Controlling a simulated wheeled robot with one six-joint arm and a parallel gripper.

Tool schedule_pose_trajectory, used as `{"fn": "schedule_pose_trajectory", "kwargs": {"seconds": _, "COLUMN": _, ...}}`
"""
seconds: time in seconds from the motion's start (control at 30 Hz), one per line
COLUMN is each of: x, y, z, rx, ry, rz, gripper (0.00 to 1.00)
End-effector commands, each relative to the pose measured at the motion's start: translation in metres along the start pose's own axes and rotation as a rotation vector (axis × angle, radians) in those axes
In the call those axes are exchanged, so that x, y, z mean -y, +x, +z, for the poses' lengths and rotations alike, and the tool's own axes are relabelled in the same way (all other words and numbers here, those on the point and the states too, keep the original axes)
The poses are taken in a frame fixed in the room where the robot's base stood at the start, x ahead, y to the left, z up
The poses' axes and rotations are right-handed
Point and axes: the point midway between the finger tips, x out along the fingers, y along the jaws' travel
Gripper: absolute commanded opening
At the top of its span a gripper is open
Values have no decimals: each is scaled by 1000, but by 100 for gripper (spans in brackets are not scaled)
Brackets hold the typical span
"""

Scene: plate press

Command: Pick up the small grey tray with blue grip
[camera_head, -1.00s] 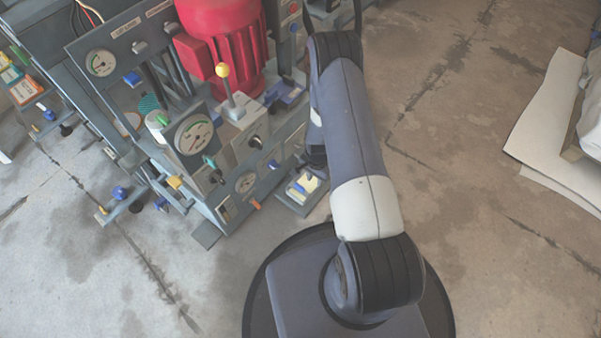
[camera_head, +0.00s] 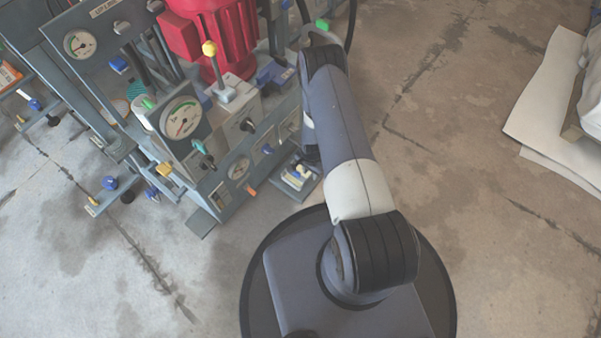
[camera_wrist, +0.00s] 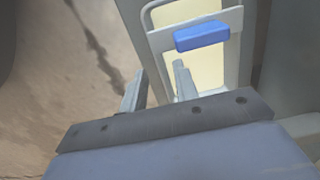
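The small grey tray (camera_wrist: 232,20) has a light grey rim, a pale yellow inside and a blue grip (camera_wrist: 202,34). In the wrist view it lies at the top, ahead of my gripper and slightly right. My gripper (camera_wrist: 160,75) is open and empty, with its two grey fingers apart. The right fingertip overlaps the tray's near part in the picture; I cannot tell whether they touch. The left finger is over the floor, beside the tray. In the head view a small pale tray (camera_head: 298,175) shows at the press's lower right; my gripper is hidden there.
The grey press (camera_head: 225,190) with gauges (camera_head: 181,118), a yellow-knobbed lever (camera_head: 210,48) and a red motor (camera_head: 220,30) stands left of my arm. Blue-knobbed brackets (camera_head: 109,183) stick out low at its left. A white sheet (camera_head: 545,105) lies far right. Floor between is clear.

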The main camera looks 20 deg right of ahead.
Motion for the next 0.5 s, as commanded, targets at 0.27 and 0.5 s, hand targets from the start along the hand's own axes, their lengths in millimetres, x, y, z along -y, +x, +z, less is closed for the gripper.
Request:
{"fn": "schedule_pose_trajectory", "kwargs": {"seconds": 0.27, "x": 0, "y": 19, "z": 0, "rx": 0, "ry": 0, "rz": 0, "gripper": 29}}
{"fn": "schedule_pose_trajectory", "kwargs": {"seconds": 0.5, "x": 0, "y": 18, "z": 0, "rx": 0, "ry": 0, "rz": 0, "gripper": 16}}
